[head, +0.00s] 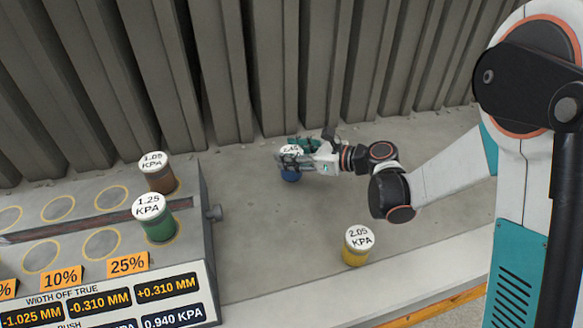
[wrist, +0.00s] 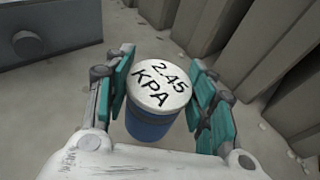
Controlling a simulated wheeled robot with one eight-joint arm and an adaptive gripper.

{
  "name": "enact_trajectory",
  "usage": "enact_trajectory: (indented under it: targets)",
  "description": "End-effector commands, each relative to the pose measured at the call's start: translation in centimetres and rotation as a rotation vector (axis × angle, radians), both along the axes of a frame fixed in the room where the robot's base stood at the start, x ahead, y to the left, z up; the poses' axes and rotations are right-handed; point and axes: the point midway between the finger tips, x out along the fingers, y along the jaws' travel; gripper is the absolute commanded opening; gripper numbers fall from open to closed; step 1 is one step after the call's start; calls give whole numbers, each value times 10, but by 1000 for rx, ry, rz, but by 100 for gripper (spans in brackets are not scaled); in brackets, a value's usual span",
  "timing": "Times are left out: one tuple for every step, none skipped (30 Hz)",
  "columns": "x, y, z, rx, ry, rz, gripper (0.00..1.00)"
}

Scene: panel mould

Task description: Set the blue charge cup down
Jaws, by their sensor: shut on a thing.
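The blue charge cup (wrist: 150,124) has a white lid marked 2.45 KPA. In the wrist view it sits between the teal pads of my gripper (wrist: 160,92), which is shut on it. In the head view the cup (head: 290,176) shows below my gripper (head: 291,160), at the middle of the grey floor near the ribbed wall. The cup looks upright. Whether its base touches the floor cannot be told.
A yellow cup (head: 356,249) marked 2.05 KPA stands on the floor nearer the front edge. A green cup (head: 158,222) and a brown cup (head: 159,177) stand on the ringed bench (head: 82,219) at left. Ribbed grey panels (head: 225,75) line the back. Floor between is clear.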

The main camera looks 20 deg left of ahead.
Motion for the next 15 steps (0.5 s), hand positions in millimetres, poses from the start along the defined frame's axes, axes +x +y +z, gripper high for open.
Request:
enact_trajectory:
  targets:
    - [0, 0, -4, 1, 0, 0, 14]
    - [0, 0, -7, 1, 0, 0, 14]
    - [0, 0, -12, 1, 0, 0, 14]
    - [0, 0, -16, 1, 0, 0, 14]
    - [0, 0, -21, 1, 0, 0, 14]
    - [0, 0, -28, 1, 0, 0, 14]
    - [0, 0, -33, 1, 0, 0, 14]
    - [0, 0, -36, 1, 0, 0, 14]
    - [0, 0, -40, 1, 0, 0, 14]
    - [0, 0, -41, 1, 0, 0, 14]
    - [0, 0, -42, 1, 0, 0, 14]
    - [0, 0, -42, 1, 0, 0, 14]
    - [0, 0, -41, 1, 0, 0, 14]
    - [0, 0, -41, 1, 0, 0, 14]
    - [0, 0, -41, 1, 0, 0, 14]
